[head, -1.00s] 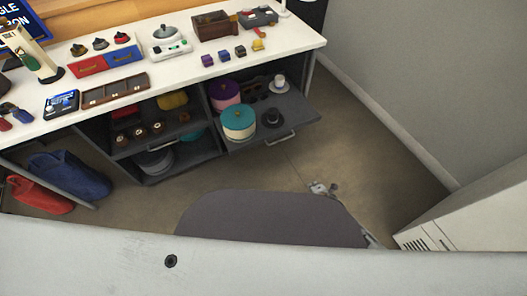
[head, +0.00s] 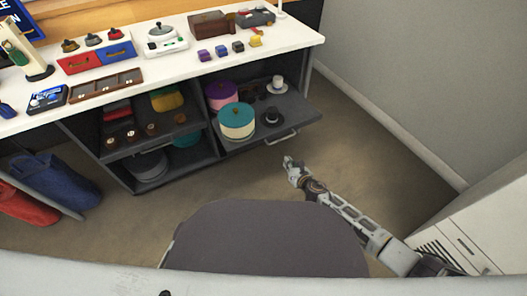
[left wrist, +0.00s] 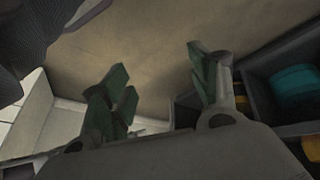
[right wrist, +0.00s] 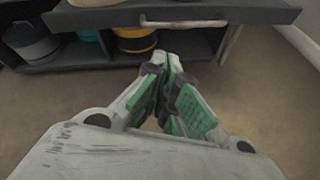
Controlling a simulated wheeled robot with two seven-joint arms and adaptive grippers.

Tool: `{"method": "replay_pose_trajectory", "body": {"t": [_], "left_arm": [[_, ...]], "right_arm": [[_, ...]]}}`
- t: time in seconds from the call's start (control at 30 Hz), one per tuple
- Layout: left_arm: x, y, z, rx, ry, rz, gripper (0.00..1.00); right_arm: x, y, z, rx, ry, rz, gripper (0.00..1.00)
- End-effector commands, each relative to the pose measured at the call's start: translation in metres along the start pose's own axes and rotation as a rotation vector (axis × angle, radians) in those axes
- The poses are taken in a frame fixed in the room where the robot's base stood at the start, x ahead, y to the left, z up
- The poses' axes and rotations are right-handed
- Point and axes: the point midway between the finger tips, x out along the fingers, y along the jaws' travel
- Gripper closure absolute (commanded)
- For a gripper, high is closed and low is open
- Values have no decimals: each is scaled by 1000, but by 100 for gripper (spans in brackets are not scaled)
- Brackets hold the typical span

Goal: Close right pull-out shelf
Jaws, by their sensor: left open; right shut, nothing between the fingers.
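The right pull-out shelf (head: 303,112) is dark grey and stands out from the cabinet under the white counter. Its bar handle (head: 283,138) runs along the front edge and also shows in the right wrist view (right wrist: 188,23). A teal-lidded round box (head: 237,120), a small black hat (head: 272,117) and a white cup (head: 277,83) stand on the shelf. My right gripper (head: 287,161) is shut and empty, in front of the handle and apart from it. My left gripper (left wrist: 158,70) is open and empty in the left wrist view; it is outside the head view.
The left compartment (head: 150,140) beside the shelf holds several small items. Red (head: 27,203) and blue bags (head: 55,181) are at the far left. The white counter (head: 205,70) carries many objects. A white cabinet (head: 475,230) stands at the right. Floor before the shelf is clear.

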Motion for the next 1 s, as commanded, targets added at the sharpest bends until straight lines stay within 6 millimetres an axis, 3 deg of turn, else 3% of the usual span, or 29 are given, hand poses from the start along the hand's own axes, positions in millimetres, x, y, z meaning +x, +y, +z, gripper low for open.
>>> {"method": "replay_pose_trajectory", "body": {"t": [0.37, 1.0], "left_arm": [[-26, 13, -16, 5, 42, 33, 39], [-27, 14, -17, 3, 49, 37, 39]], "right_arm": [[11, 35, 14, -301, -72, 86, 100], [11, 41, 13, -319, -76, 91, 100]]}}
